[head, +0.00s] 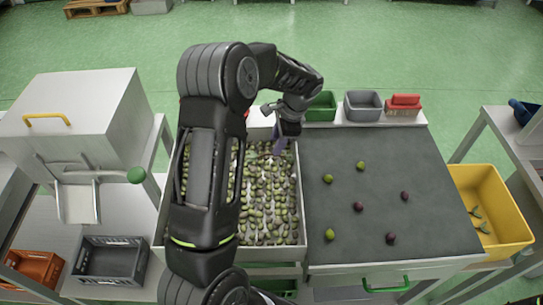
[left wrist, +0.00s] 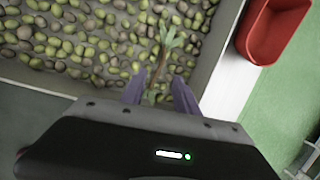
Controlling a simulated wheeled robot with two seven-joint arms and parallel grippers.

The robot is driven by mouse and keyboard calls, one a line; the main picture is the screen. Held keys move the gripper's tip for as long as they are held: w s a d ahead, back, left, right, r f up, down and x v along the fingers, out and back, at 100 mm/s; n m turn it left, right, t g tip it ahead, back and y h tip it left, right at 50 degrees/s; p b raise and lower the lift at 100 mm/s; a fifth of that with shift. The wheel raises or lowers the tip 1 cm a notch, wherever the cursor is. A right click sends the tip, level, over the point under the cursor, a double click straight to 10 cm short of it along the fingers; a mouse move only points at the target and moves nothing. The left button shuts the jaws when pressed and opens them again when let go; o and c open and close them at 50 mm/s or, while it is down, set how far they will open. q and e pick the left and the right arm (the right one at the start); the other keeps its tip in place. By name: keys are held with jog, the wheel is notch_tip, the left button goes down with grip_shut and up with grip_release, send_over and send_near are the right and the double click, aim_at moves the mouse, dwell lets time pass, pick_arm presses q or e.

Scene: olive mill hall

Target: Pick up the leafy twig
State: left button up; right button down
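A leafy twig (left wrist: 160,58) lies on the olives in the left wrist view, its thin brown stem running down between my fingers and its green leaves at the far end. My left gripper (left wrist: 158,90) is open, with one purple finger on each side of the stem and visible gaps. In the head view my left gripper (head: 284,140) points down over the far right part of the olive tray (head: 301,205). It hides the twig there. My right gripper is not in view.
A yellow bin (head: 510,215) holds leafy sprigs.

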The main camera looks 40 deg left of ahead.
aim_at(271, 154)
pick_arm(q)
jog(key=shift+f, duration=0.15)
jog(key=shift+s+a+f+p, duration=0.1)
jog(key=shift+f+p, duration=0.2)
jog(key=p+x, duration=0.1)
jog(key=x, duration=0.2)
jog(key=shift+f, duration=0.25)
jog(key=shift+a+f, duration=0.1)
jog(key=shift+f, duration=0.3)
jog(key=shift+c, duration=0.5)
grip_shut()
